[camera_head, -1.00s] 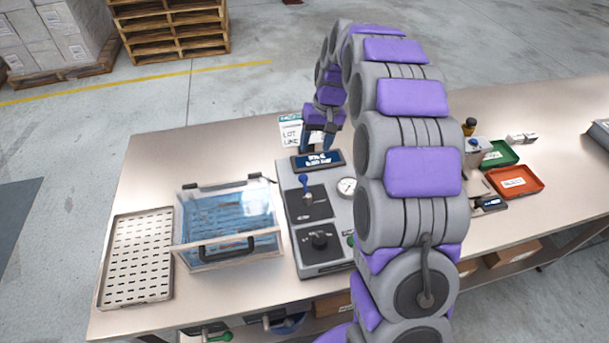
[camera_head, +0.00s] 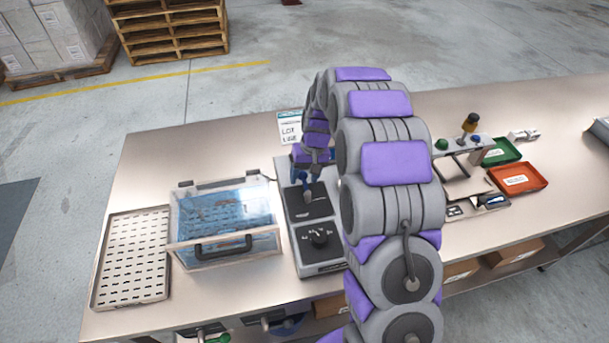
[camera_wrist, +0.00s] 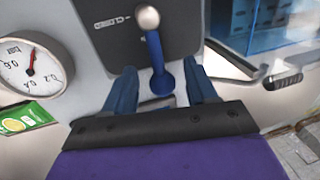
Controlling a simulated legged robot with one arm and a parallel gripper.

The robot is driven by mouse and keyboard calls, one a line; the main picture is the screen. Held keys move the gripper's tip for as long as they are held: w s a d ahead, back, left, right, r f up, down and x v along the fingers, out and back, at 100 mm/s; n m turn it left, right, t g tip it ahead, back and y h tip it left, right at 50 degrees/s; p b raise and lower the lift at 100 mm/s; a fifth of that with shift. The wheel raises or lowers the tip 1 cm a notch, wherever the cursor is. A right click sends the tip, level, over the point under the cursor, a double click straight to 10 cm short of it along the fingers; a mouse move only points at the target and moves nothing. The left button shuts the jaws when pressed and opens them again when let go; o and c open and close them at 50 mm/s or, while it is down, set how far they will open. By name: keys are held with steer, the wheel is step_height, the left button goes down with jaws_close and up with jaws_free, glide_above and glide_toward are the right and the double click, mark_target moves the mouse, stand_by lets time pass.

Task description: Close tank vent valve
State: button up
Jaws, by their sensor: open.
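The vent valve is a blue lever (camera_wrist: 157,65) on a round metal pivot (camera_wrist: 147,18), set on a dark plate (camera_wrist: 110,15) of the grey control unit. In the wrist view the lever lies between the two blue fingers of my open gripper (camera_wrist: 163,85), with gaps on both sides. In the head view the blue lever (camera_head: 304,184) and my gripper (camera_head: 311,172) are close together over the unit's upper plate. The clear tank (camera_head: 225,222) with blue water stands left of the unit. Its clear wall also shows at upper right in the wrist view (camera_wrist: 270,25).
A pressure gauge (camera_wrist: 32,62) is beside the plate, with a green-yellow card (camera_wrist: 25,117) below it. A slotted metal tray (camera_head: 132,258) lies far left. Green (camera_head: 502,152) and red bins (camera_head: 518,179) are at right.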

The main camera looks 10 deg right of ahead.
jaws_close()
stand_by(0.5)
